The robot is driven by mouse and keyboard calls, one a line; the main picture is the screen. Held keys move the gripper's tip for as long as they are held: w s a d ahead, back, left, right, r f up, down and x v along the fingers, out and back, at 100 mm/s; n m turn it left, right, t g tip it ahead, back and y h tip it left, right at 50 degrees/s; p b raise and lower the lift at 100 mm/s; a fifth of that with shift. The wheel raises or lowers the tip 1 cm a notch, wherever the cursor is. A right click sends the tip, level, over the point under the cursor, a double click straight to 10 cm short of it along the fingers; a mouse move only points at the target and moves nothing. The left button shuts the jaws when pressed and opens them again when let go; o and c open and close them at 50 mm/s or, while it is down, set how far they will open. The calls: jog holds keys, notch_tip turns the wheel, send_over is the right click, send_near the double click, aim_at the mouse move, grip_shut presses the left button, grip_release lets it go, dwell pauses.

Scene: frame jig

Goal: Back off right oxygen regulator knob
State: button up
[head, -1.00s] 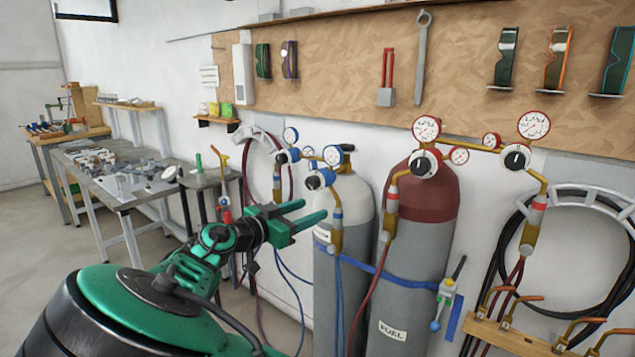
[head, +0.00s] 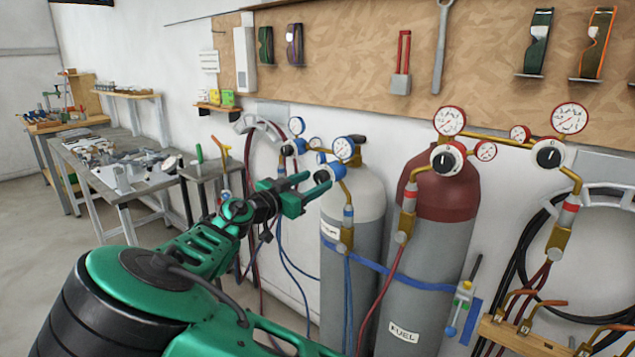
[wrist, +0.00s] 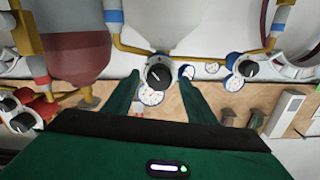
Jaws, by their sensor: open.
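The right oxygen regulator knob (head: 323,176) is a dark dial on a blue-rimmed regulator above the pale-topped oxygen cylinder (head: 355,198). My gripper (head: 317,182) is open and reaches it from the left; its green fingers partly cover the knob. In the wrist view, upside down, the knob (wrist: 159,72) shows as a black dial between and just beyond the two fingertips (wrist: 159,77). I cannot tell whether a finger touches it. The left oxygen regulator (head: 290,148) sits farther back, apart from the gripper.
Pressure gauges (head: 344,148) and brass pipes crowd the knob. The red-topped fuel cylinder (head: 438,200) with its own regulators (head: 447,158) stands to the right. Hoses hang below. A tool board (head: 340,65) backs the wall, and a metal table (head: 125,185) stands at left.

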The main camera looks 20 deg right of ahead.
aim_at(318, 180)
jog(key=shift+x, duration=1.6)
jog(key=c, duration=1)
jog(key=shift+c, duration=0.2)
jog(key=shift+n, duration=0.3)
